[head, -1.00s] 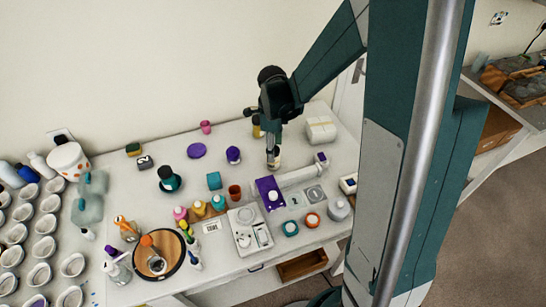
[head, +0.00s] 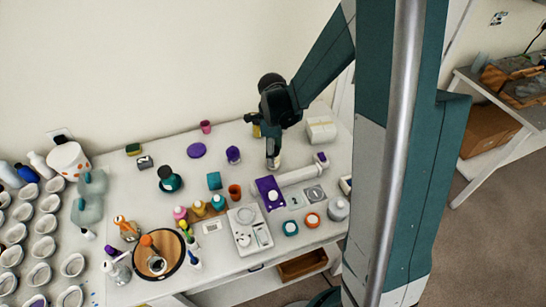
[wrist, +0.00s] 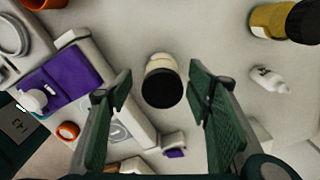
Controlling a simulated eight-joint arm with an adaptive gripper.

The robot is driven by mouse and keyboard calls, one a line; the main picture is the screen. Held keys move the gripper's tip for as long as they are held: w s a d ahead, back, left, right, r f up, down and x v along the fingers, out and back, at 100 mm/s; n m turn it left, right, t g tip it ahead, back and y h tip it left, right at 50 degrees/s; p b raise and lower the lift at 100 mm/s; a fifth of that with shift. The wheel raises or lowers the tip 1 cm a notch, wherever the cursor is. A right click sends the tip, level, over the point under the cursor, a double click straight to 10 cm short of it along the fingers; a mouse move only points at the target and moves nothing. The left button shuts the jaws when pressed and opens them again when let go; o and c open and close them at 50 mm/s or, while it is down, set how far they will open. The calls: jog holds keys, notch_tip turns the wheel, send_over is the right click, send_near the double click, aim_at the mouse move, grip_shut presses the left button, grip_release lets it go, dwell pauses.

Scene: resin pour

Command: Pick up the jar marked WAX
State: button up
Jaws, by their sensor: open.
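A small cream jar with a black lid (wrist: 162,82) stands between the fingers of my gripper (wrist: 160,72) in the wrist view. No WAX mark can be read on it. In the head view my gripper (head: 273,152) points down over a small pale jar (head: 273,164) near the back of the bench. The fingers are open, one on each side of the jar, with a visible gap on both sides.
In the wrist view, a yellow bottle with a dark cap (wrist: 280,20) and a small white bottle (wrist: 268,80) lie to the right. Bare bench surrounds the jar's right side.

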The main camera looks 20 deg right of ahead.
jog(key=shift+w+f, duration=0.15)
jog(key=shift+f, duration=2.45)
jog(key=c, duration=1)
